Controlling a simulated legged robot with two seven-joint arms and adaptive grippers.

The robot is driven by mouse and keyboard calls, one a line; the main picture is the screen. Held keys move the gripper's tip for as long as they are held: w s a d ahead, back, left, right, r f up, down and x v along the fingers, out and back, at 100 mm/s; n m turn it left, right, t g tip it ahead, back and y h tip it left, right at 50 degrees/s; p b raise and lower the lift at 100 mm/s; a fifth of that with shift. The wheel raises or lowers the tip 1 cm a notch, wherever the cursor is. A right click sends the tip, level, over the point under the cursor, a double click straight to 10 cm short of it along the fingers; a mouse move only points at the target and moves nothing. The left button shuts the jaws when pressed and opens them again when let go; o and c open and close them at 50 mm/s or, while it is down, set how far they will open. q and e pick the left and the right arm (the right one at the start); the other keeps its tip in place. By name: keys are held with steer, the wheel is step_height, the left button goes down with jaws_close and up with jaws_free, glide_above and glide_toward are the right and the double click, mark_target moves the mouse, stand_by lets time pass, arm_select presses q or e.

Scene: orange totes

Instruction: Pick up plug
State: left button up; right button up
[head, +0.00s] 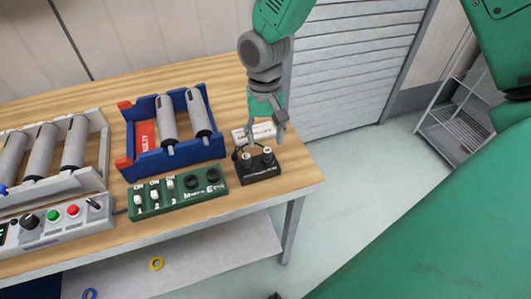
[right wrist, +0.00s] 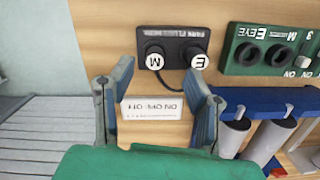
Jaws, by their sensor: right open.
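A black block (head: 258,172) sits near the right end of the wooden table, with two round plugs on it. In the right wrist view the plug marked E (right wrist: 198,60) is on the right and the plug marked M (right wrist: 155,60) is on the left. A dark cable runs from the block. My right gripper (head: 266,141) points down just above and behind the block. Its fingers are open with no plug between them, and they also show in the right wrist view (right wrist: 161,70). My left gripper is not in view.
A white labelled box (right wrist: 152,107) lies behind the block, between the fingers in the wrist view. A green panel (head: 178,194) with switches and sockets is left of the block. A blue rack (head: 150,160) holds grey cylinders. The table's right edge is close.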

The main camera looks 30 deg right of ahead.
mark_target(269, 149)
steer(key=f, duration=0.1)
steer(key=d+f, duration=0.1)
steer(key=f, duration=0.1)
steer(key=shift+d+f+p, duration=0.15)
steer(key=shift+d+p, duration=0.15)
steer(key=shift+a+f, duration=0.6)
steer(key=shift+f, duration=0.25)
steer(key=shift+a, duration=0.25)
steer(key=shift+s+a, duration=0.1)
steer(key=shift+a, duration=0.15)
steer(key=shift+d, duration=0.15)
steer(key=c, duration=0.6)
steer(key=shift+d, duration=0.25)
jaws_close()
steer(key=shift+d+f, duration=0.1)
steer(key=shift+d, duration=0.3)
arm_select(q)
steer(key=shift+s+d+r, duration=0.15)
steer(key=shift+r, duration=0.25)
arm_select(e)
steer(key=shift+a, duration=0.1)
